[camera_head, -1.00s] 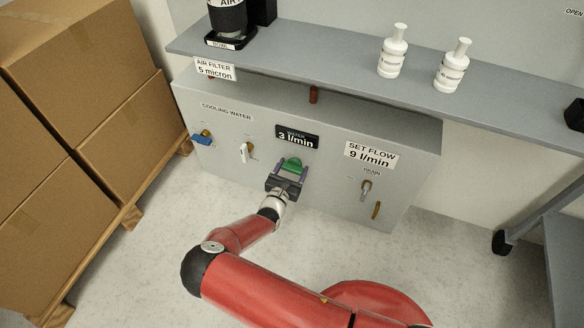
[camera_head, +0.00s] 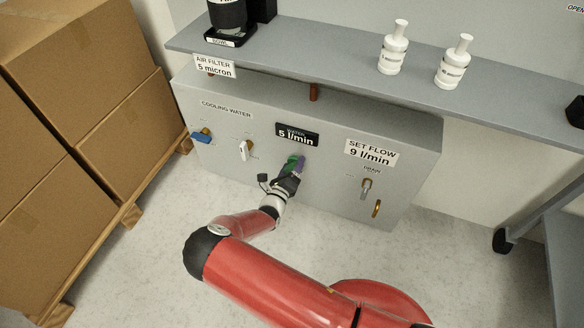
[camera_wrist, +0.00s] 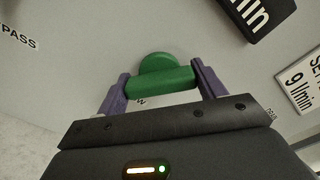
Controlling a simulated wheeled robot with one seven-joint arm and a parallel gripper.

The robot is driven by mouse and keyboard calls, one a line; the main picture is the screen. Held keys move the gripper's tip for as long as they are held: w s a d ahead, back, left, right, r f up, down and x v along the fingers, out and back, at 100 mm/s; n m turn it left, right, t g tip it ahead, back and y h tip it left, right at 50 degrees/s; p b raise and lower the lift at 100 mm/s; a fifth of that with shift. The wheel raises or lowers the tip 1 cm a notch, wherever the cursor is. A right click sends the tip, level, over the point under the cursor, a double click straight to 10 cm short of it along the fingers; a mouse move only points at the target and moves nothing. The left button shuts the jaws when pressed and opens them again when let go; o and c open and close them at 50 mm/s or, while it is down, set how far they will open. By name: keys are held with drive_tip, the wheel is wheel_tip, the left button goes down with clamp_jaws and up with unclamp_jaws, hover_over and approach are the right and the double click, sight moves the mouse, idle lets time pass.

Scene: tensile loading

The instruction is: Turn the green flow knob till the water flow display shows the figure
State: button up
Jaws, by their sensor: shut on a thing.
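The green flow knob (camera_head: 292,162) sits on the front of the grey cabinet, just below the black water display (camera_head: 297,135), which reads 5 l/min. A "SET FLOW 9 l/min" label (camera_head: 371,152) is to the right of it. My gripper (camera_head: 294,166) is at the knob and looks tilted. In the wrist view the knob's green bar (camera_wrist: 162,83) lies between the two purple fingers of my gripper (camera_wrist: 163,88), one at each end, and they are shut on it. The display shows only in part at the top of the wrist view (camera_wrist: 256,14).
A blue-handled valve (camera_head: 203,136) and a white-handled valve (camera_head: 246,149) are to the left of the knob. A drain valve (camera_head: 366,187) is to the right. A shelf (camera_head: 330,72) with white bottles overhangs the cabinet. Cardboard boxes (camera_head: 75,60) stand at the left.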

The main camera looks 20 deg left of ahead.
drive_tip(key=n, duration=0.5)
drive_tip(key=shift+n+b, duration=0.3)
drive_tip(key=shift+b, duration=0.05)
drive_tip(key=n, duration=0.5)
drive_tip(key=shift+n, duration=0.3)
drive_tip(key=o, duration=1)
drive_tip(key=s, duration=0.7)
drive_tip(key=shift+s+a, duration=0.3)
drive_tip(key=shift+s, duration=0.1)
